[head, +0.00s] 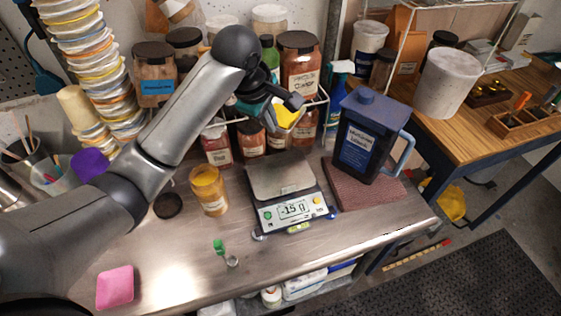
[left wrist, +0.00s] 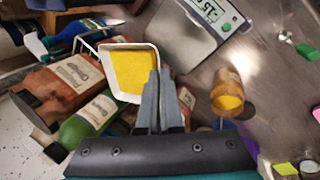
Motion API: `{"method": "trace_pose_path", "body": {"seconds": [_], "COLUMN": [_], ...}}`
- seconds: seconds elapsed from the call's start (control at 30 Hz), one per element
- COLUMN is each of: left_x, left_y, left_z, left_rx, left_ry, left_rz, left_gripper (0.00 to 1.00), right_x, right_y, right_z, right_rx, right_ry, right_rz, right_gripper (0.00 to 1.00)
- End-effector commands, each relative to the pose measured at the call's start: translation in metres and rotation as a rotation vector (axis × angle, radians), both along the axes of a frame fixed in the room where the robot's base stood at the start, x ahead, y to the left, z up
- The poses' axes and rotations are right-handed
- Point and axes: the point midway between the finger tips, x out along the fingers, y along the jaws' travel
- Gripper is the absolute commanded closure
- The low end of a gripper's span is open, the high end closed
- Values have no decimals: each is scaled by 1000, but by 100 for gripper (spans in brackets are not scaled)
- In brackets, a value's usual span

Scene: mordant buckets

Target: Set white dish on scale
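The white dish (left wrist: 106,56) is a shallow square tray with yellow powder in it. It shows in the head view as a yellow patch (head: 287,116), partly hidden by my gripper. My left gripper (head: 283,103) is shut on the dish's edge and holds it in the air, behind and above the scale. The fingers (left wrist: 155,92) sit close together at the rim in the left wrist view. The scale (head: 282,212) stands on the metal bench with a bare pan (head: 281,176) and a lit display, which seems to read -15.0. It also shows in the left wrist view (left wrist: 181,38). My right gripper is not in view.
An open jar of yellow powder (head: 209,191) and a black lid (head: 168,205) stand left of the scale. A dark blue jug (head: 368,138) stands on a reddish mat (head: 362,188) to the right. Several labelled jars line the back.

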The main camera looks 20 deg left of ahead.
Motion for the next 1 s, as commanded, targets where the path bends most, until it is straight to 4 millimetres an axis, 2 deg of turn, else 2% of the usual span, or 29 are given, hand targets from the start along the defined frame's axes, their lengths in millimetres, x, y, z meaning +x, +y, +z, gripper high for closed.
{"method": "trace_pose_path", "body": {"seconds": [0.07,0.17,0.37,0.6,0.73,0.93,1.0], "left_x": [2,3,2,2,2,3,2], "left_y": [-1,0,1,1,1,0,1], "left_z": [4,-7,-57,-120,-143,-159,-171], "left_rx": [-2,0,1,1,0,-1,0], "left_ry": [-3,-1,2,0,-2,-3,-2], "left_rz": [28,44,44,43,43,41,42], "left_gripper": [100,100,100,100,100,100,100], "right_x": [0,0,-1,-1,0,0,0], "right_y": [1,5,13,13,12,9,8], "right_z": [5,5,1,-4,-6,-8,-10], "right_rx": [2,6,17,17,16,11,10], "right_ry": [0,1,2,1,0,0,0], "right_rz": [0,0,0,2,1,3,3], "right_gripper": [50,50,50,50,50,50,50]}}
